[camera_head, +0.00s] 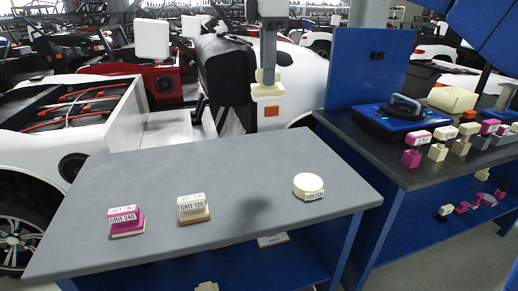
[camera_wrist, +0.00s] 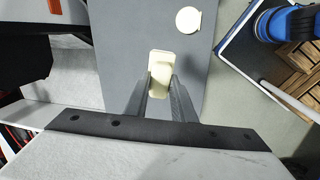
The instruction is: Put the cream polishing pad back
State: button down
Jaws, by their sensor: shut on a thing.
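A round cream pad (camera_head: 308,184) labelled POLISH lies on the right part of the grey table (camera_head: 130,180). It also shows as a pale disc in the wrist view (camera_wrist: 188,20). My gripper (camera_head: 268,77) is above the table's far edge, shut on a cream block (camera_head: 267,92). In the wrist view the two dark fingers of my gripper (camera_wrist: 160,82) close on the sides of this block (camera_wrist: 160,66), which looks rectangular. No label on it is readable. The held block is apart from the round pad and the table.
A magenta GRIT 240 block (camera_head: 126,223) and a cream GRIT 120 block (camera_head: 193,210) sit on the table's left and middle. The right bench holds a blue machine (camera_head: 388,122), a cream bin (camera_head: 452,99) and several labelled blocks. The table's middle is clear.

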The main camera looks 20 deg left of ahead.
jog(key=shift+s+a+f+n+g+h, duration=0.2)
jog(key=shift+s+f, duration=0.9)
jog(key=shift+f, duration=3.4)
jog(key=shift+s+a+f+n+g, duration=0.4)
jog(key=shift+s+f, duration=0.75)
jog(key=shift+f, duration=3.3)
jog(key=shift+s+a+f+n+g+h, duration=0.3)
jog(key=shift+s+f, duration=0.8)
jog(key=shift+f, duration=3.4)
jog(key=shift+d+f, duration=0.15)
jog(key=shift+d, duration=0.05)
jog(key=c, duration=1.5)
grip_release()
notch_tip(320, 180, up, 12)
jog(key=shift+r, duration=0.15)
